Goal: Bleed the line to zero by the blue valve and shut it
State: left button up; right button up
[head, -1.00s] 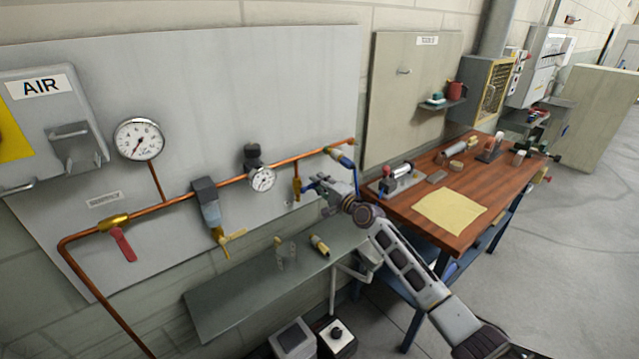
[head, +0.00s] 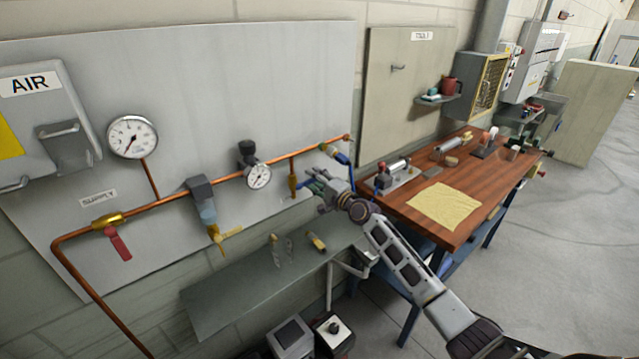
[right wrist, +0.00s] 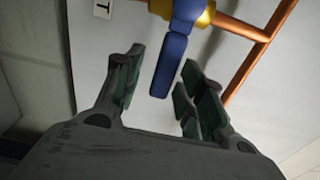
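The blue valve (head: 342,158) sits near the right end of the copper pipe, with a brass body and a blue lever. In the right wrist view its blue lever (right wrist: 171,66) reaches down between my fingers, with gaps on both sides. A large gauge (head: 132,137) and a small gauge (head: 258,176) are on the line. The large gauge's needle points down-left; the small one is too small to read. My left gripper is out of view.
A red-handled supply valve (head: 120,247) and a yellow-handled filter unit (head: 208,214) are on the pipe at left. A grey shelf (head: 215,300) with small fittings juts out below. A wooden bench (head: 403,210) with tools and a yellow cloth stands at right.

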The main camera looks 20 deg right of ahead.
jog(key=shift+s, duration=0.15)
jog(key=v, duration=1.1)
jog(key=shift+s+d, duration=0.15)
jog(key=shift+s, duration=0.15)
jog(key=shift+f, duration=0.1)
dwell(0.6)
